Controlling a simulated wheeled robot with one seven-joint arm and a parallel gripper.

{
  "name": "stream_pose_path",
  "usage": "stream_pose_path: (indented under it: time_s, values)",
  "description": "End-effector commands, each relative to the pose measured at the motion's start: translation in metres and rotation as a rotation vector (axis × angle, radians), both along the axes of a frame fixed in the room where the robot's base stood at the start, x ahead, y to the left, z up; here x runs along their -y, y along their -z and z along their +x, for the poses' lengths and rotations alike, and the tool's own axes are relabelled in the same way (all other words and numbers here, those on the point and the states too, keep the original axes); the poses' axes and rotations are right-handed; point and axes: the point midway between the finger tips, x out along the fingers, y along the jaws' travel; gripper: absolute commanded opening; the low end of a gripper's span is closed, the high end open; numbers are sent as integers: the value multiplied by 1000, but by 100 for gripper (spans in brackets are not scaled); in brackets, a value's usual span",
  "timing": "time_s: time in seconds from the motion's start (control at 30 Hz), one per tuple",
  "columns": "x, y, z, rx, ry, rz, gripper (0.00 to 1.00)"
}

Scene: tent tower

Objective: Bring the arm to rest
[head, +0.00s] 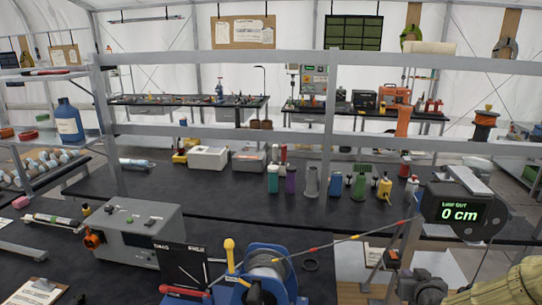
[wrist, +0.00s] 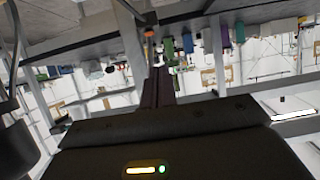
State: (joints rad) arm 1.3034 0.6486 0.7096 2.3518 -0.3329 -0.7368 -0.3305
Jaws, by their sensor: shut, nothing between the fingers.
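In the wrist view, my gripper (wrist: 157,72) points away from the camera with its dark fingers together and nothing between them. The dark gripper body, with a lit yellow bar and a green light, fills the bottom of that view. The wrist view is strongly tilted, with the workbench along the top and the tent walls below. In the head view, only a dark and khaki part shows at the lower right corner, cut off by the edge. The fingertips cannot be made out there.
A blue winch (head: 262,278) stands on the near bench, its line running right to a display reading 0 cm (head: 459,211). A grey box (head: 134,232) is left of it. Metal rails (head: 300,63) cross behind. Several bottles and canisters stand on the middle bench (head: 235,190).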

Motion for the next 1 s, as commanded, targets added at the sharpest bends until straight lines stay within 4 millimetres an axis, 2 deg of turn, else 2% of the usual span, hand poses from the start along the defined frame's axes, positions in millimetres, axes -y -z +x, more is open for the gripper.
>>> stream_pose_path:
  time_s: [0.23, 0.47, 0.77, 1.0]
  values:
    - [-71, 17, 1, -225, -114, 15, 0]
    - [-130, 22, -18, -434, -175, 19, 0]
    - [-194, 11, -61, -653, -203, 28, 0]
    - [-239, -6, -105, -791, -207, 55, 0]
